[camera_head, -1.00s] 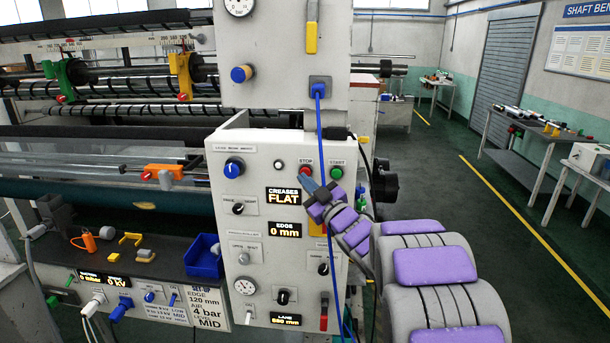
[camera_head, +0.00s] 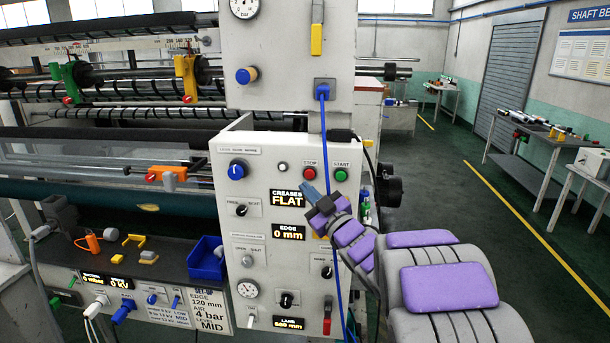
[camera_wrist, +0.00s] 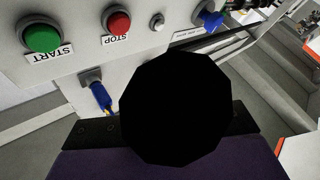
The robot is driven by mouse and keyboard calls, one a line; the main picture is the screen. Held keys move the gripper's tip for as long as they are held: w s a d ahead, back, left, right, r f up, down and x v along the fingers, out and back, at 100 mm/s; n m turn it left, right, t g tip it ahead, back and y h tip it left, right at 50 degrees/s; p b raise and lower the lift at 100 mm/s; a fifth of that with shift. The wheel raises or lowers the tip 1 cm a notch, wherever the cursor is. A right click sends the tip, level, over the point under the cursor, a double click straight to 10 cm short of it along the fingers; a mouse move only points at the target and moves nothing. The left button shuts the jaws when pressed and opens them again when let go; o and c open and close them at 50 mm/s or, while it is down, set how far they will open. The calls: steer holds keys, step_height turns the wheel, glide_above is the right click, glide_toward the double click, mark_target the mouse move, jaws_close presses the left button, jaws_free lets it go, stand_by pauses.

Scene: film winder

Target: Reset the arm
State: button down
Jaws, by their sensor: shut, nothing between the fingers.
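My arm, grey with purple pads, reaches in from the lower right in the head view. My gripper (camera_head: 309,197) is shut and empty, its blue-grey tip in front of the control panel (camera_head: 226,150), below the red STOP button (camera_head: 309,174) and left of the green START button (camera_head: 341,175). Whether it touches the panel cannot be told. In the wrist view, the START button (camera_wrist: 43,36) and STOP button (camera_wrist: 117,22) show at the top. A black round shape hides the middle of that view, and the fingers do not show there.
A blue cable (camera_head: 325,140) hangs down the panel close to my gripper. A blue bin (camera_head: 206,262) and small orange and yellow parts lie on the dark shelf at left. Side tables (camera_head: 520,130) stand far right. The floor (camera_head: 455,210) right of the machine is open.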

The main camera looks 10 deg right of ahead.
steer(key=s+d+f+m+g+h, duration=0.4)
steer(key=s+f+m+g+h, duration=0.15)
steer(key=s, duration=0.25)
steer(key=s+d+f+m+g+h, duration=0.4)
steer(key=s+f+h, duration=0.25)
steer(key=s, duration=0.25)
steer(key=s+a+f+g+y, duration=0.1)
steer(key=s+g, duration=0.3)
steer(key=s, duration=0.7)
steer(key=s+a+f+g+y, duration=0.1)
steer(key=s+a+f+g, duration=0.2)
steer(key=s, duration=0.8)
steer(key=s+a+f+m+g+y, duration=0.1)
steer(key=s+a+f+g, duration=0.2)
steer(key=s, duration=0.8)
steer(key=shift+s+a+g, duration=0.2)
steer(key=shift+a+g, duration=0.5)
steer(key=shift+g, duration=0.15)
steer(key=c, duration=1.8)
jaws_free()
